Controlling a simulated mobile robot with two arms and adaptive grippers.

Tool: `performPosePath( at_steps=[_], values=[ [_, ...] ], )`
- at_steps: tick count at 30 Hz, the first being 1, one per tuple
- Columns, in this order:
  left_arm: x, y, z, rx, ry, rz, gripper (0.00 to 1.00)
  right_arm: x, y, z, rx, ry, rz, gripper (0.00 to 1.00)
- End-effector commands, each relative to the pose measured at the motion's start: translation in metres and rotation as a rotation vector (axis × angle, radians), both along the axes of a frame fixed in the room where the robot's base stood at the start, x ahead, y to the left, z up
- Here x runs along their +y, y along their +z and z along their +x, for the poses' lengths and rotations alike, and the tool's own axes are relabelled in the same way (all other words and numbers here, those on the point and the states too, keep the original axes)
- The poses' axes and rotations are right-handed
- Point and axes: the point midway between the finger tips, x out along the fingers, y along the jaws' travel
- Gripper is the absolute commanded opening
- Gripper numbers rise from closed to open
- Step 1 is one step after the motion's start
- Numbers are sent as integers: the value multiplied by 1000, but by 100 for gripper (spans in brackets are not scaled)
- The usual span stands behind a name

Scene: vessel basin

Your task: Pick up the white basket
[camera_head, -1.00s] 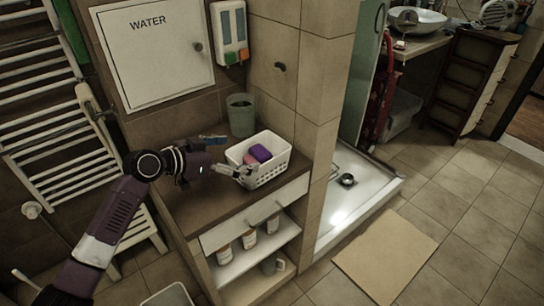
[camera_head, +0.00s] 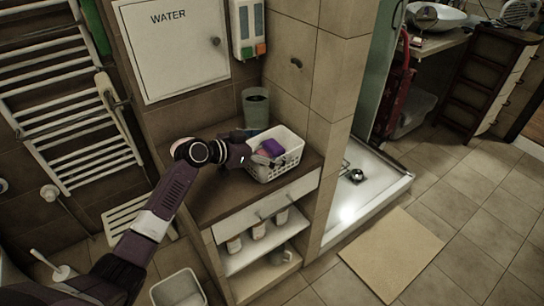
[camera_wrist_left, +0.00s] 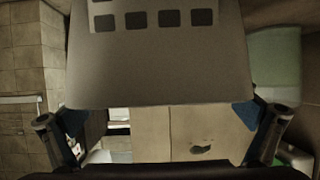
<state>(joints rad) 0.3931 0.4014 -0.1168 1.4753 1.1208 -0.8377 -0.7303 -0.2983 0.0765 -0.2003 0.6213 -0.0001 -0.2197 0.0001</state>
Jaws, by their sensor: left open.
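The white basket (camera_head: 284,168) stands on the brown top of a low cabinet in the head view. It has rows of square holes and holds a purple item (camera_head: 272,147) and a pinkish one. My left gripper (camera_head: 255,150) is at the basket's left side, its fingers spread and partly overlapping the basket. In the left wrist view the basket's pale wall (camera_wrist_left: 155,70) fills the upper middle, between the two open fingers (camera_wrist_left: 160,125). I cannot tell whether they touch it. My right gripper is not in view.
A grey-green cup (camera_head: 255,108) stands behind the basket against the tiled wall. Bottles (camera_head: 258,230) and a mug (camera_head: 284,255) are on the shelf below. A towel radiator (camera_head: 60,100) is at the left. A shower tray (camera_head: 365,185) and open floor with a beige mat (camera_head: 392,253) lie right.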

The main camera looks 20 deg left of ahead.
Motion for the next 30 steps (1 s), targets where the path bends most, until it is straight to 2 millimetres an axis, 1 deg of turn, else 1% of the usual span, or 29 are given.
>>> performPosePath(
  at_steps=[1,9,11,19,23,26,29,30],
  values=[
    [0,0,0,0,0,0,98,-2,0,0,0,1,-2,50],
    [0,0,0,1,0,1,68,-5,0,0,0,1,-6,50],
    [1,0,0,1,0,1,62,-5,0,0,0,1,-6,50],
    [1,2,0,-1,1,0,62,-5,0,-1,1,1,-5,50],
    [1,10,0,-3,0,1,62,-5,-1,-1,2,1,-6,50],
    [1,22,1,-6,0,2,62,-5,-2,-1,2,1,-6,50],
    [1,42,1,-7,0,2,62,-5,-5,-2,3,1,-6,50],
    [1,51,1,-9,0,3,62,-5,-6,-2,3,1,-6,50]
  ],
)
